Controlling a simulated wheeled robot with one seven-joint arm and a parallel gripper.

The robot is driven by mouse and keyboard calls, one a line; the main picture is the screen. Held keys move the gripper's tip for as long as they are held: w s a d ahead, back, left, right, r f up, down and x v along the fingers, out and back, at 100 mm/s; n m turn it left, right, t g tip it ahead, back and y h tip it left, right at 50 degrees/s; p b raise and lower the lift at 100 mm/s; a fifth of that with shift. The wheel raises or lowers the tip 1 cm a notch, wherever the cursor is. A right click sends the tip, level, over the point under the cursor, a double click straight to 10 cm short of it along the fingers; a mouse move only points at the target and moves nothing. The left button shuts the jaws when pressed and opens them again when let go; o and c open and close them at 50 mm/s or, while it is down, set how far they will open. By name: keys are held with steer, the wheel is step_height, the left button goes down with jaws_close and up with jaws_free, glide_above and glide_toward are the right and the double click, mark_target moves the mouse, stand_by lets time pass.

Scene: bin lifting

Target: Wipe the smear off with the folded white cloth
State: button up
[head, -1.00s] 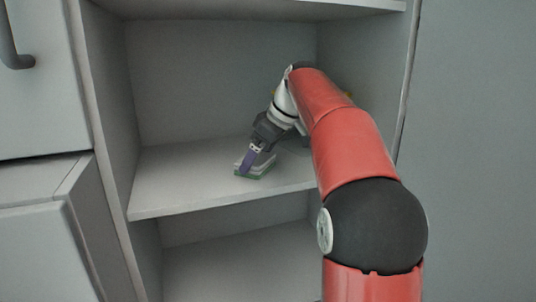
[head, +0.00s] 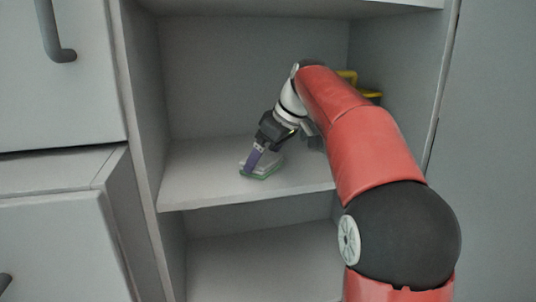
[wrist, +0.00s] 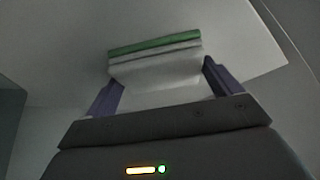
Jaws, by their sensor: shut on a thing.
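My gripper (head: 260,158) is shut on the folded white cloth (head: 266,168), which has a green layer along one edge. The purple fingers slant down and left over the middle shelf (head: 200,190). The cloth is at or just above the shelf surface; I cannot tell if it touches. In the wrist view the cloth (wrist: 155,68) lies between the two fingers of my gripper (wrist: 163,88), its green layer farthest from the palm. I cannot make out a smear in either view; the cloth and arm may hide it.
A yellow object (head: 372,95) is partly hidden behind my arm at the right of the shelf. The cubby's left wall (head: 140,100) and the shelf above (head: 300,8) bound the space. The shelf's left part is bare. Drawers with handles (head: 55,45) stand at left.

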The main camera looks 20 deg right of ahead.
step_height(320, 180, up, 2)
steer(key=shift+p, duration=0.45)
steer(key=shift+r, duration=2.05)
steer(key=shift+r, duration=0.1)
steer(key=shift+r, duration=1.4)
